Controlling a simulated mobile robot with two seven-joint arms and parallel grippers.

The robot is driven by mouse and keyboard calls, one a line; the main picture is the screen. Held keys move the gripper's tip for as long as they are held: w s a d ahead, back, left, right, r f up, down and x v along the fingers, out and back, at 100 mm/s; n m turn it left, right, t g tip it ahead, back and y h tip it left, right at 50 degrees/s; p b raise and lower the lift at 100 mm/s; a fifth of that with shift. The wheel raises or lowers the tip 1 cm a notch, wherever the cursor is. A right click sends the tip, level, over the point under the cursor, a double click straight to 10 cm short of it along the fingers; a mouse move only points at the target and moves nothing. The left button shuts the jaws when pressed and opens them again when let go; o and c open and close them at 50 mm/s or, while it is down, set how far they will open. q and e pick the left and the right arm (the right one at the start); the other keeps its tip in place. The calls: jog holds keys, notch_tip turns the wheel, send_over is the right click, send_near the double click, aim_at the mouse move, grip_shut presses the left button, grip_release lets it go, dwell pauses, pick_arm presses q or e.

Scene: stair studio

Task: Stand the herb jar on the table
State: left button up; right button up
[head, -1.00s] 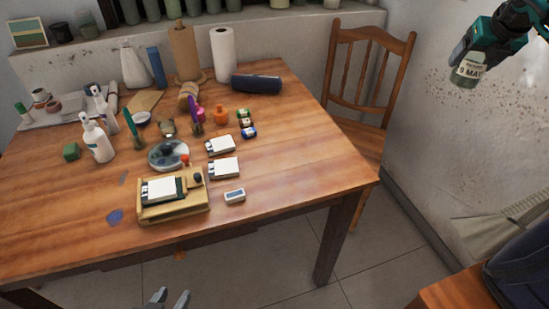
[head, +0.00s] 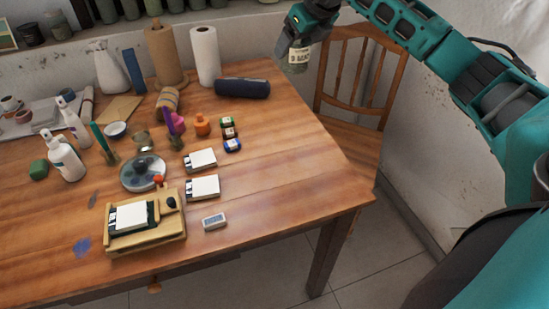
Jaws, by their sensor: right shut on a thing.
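The herb jar (head: 298,60) is a small glass jar with a pale printed label, upright or nearly so. My right gripper (head: 292,46) is shut on its upper part from above. The jar hangs in the air in front of the chair back, near the far right corner of the wooden table (head: 285,165) in the head view. Its lid is hidden by the gripper. My left gripper is not in view.
The table's right part is bare. A dark blue case (head: 243,88), a paper towel roll (head: 205,56), small jars (head: 229,133), white-topped boxes (head: 203,187) and a wooden tray (head: 150,243) stand left of it. A wooden chair (head: 350,130) stands beyond the right edge.

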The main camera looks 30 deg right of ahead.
jog(key=s+a+f+n+g+y+b, duration=0.1)
jog(key=s+a+n+y, duration=0.3)
jog(key=s+a+n, duration=0.4)
jog(key=s+a+g, duration=0.1)
jog(key=s+a, duration=0.5)
jog(key=s, duration=0.1)
jog(key=shift+s+a+f+b, duration=0.15)
jog(key=shift+a+f+b, duration=0.05)
jog(key=shift+f+b, duration=0.15)
jog(key=f+b, duration=0.1)
jog(key=f, duration=0.6)
jog(key=f+b, duration=0.1)
jog(key=f, duration=0.6)
jog(key=shift+s+a+f, duration=0.1)
jog(key=shift+s+f, duration=0.1)
jog(key=shift+f, duration=0.05)
notch_tip(320, 180, down, 5)
jog(key=shift+f+b, duration=0.1)
jog(key=shift+b, duration=0.2)
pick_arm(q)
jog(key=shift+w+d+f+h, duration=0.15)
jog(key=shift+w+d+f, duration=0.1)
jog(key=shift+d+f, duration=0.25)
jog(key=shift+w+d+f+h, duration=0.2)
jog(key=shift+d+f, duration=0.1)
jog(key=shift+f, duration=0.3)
pick_arm(e)
jog(key=shift+f, duration=0.15)
jog(key=o, duration=1.2)
